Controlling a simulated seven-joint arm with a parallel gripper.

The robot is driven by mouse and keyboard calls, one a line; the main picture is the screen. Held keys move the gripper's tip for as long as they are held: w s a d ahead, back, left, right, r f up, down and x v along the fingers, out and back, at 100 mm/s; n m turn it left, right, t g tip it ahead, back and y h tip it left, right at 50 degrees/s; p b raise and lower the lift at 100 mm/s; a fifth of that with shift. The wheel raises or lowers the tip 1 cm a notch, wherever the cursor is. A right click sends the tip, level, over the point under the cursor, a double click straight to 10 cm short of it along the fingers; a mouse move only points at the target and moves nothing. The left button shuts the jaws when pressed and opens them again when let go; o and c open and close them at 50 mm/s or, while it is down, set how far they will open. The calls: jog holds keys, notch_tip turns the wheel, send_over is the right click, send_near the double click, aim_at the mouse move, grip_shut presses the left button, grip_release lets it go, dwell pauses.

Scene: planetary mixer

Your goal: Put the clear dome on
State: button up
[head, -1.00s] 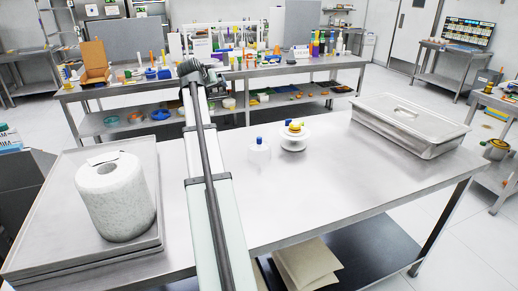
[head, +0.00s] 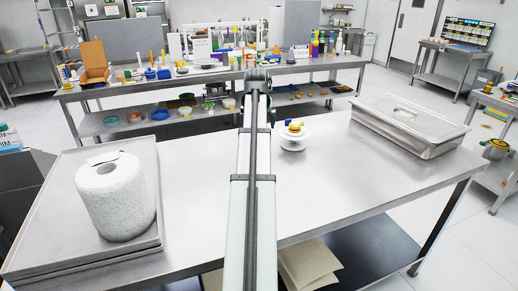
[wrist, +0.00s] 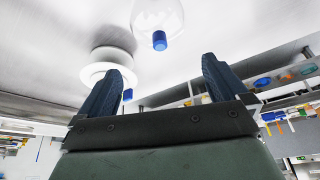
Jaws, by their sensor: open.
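The clear dome (wrist: 157,14) with its blue knob shows at the top of the wrist view, on the steel table. In the head view my arm hides it. A white round stand (head: 294,144) carries a yellow item (head: 294,127) and a small blue part. The stand also shows in the wrist view (wrist: 101,70), left of the dome and partly behind the left finger. My gripper (wrist: 166,70) is open, with nothing between its dark blue fingers. It is apart from the dome. In the head view the gripper itself cannot be made out clearly.
A paper roll (head: 117,197) stands on a steel tray (head: 40,232) at the left. A lidded steel pan (head: 412,125) sits at the table's back right. The steel table (head: 350,190) is bare in between. A cluttered bench stands behind.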

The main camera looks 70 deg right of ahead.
jog(key=shift+x, duration=5)
jog(key=shift+c, duration=0.3)
jog(key=shift+s+a+f, duration=0.1)
jog(key=shift+a, duration=0.05)
jog(key=c, duration=1)
